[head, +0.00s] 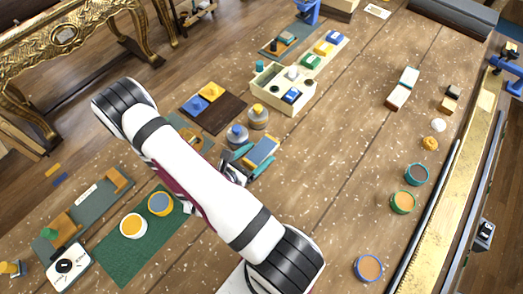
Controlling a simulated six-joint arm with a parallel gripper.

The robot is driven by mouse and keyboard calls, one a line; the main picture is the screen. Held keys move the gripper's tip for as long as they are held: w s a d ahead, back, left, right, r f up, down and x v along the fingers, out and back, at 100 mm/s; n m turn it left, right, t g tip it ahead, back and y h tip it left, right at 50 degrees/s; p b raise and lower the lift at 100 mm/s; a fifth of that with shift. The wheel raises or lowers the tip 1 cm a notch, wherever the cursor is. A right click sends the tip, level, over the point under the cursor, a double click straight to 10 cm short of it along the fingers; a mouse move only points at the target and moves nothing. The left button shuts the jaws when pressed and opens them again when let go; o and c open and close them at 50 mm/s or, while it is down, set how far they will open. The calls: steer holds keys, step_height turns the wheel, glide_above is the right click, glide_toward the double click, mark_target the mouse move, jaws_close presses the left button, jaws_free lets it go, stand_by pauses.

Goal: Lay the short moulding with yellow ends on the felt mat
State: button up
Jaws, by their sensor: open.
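A short piece with a blue-grey face and yellow at its edges (261,151) lies on the wooden bench near the middle of the head view. It looks like the short moulding, though my gripper partly hides it. My gripper (252,162) is open, with one teal finger on each side of this piece. I cannot tell whether the fingers touch it. A green mat (121,261), which looks like the felt mat, lies at the lower left. Two round pots, one white-rimmed (133,226) and one blue-topped (160,203), stand on it.
Two small jars (258,117) stand just behind my gripper. A dark brown board (226,116) holds yellow and blue blocks. A cream box (268,97) stands farther back. Several round pots (403,202) stand at the right. The bench right of my arm is largely clear.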

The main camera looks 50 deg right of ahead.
jaws_close()
step_height(320, 180, up, 10)
steer(key=w+a+r+n+t+y, duration=0.2)
steer(key=w+a+r+n+t, duration=0.6)
steer(key=w+r, duration=0.5)
steer(key=w+a+r+n+t+y, duration=0.2)
steer(key=a+r+n+t+y, duration=0.15)
steer(key=a+r, duration=0.45)
steer(key=w+a+r+n+t+y, duration=0.2)
steer(key=a+r+n+y, duration=0.15)
steer(key=a+r, duration=0.45)
steer(key=w+a+f+m+g+h, duration=0.1)
steer(key=w+a+f+m, duration=0.1)
steer(key=w+a+f, duration=0.35)
steer(key=m+g+h, duration=0.3)
steer(key=m+h, duration=0.1)
glide_above(114, 270)
step_height(114, 270, down, 25)
steer(key=shift+f, duration=3.5)
steer(key=shift+f, duration=0.65)
